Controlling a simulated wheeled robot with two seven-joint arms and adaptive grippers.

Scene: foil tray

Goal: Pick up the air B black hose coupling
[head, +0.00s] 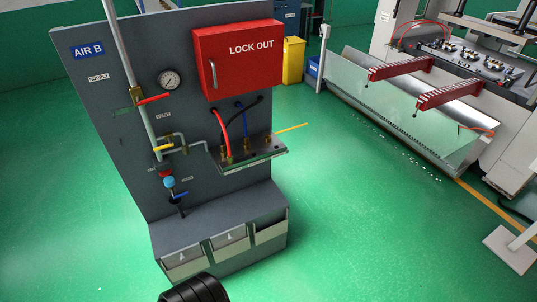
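A grey panel labelled AIR B (122,75) stands in the head view. A small metal shelf (262,158) juts from it below the red box. Red (221,130), blue (240,109) and black (250,106) hoses run from the panel down toward brass couplings (247,147) on the shelf. The black hose curves leftward from its upper end and crosses near the blue one. Its lower end is too small and crowded to tell which coupling it meets. Neither gripper can be made out in the view.
A red LOCK OUT box (238,60) overhangs the hoses. A gauge (169,80), a pipe with a red-handled valve (153,99) and a blue valve handle (181,195) are left of the shelf. Open bins (229,238) sit at the panel's base.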

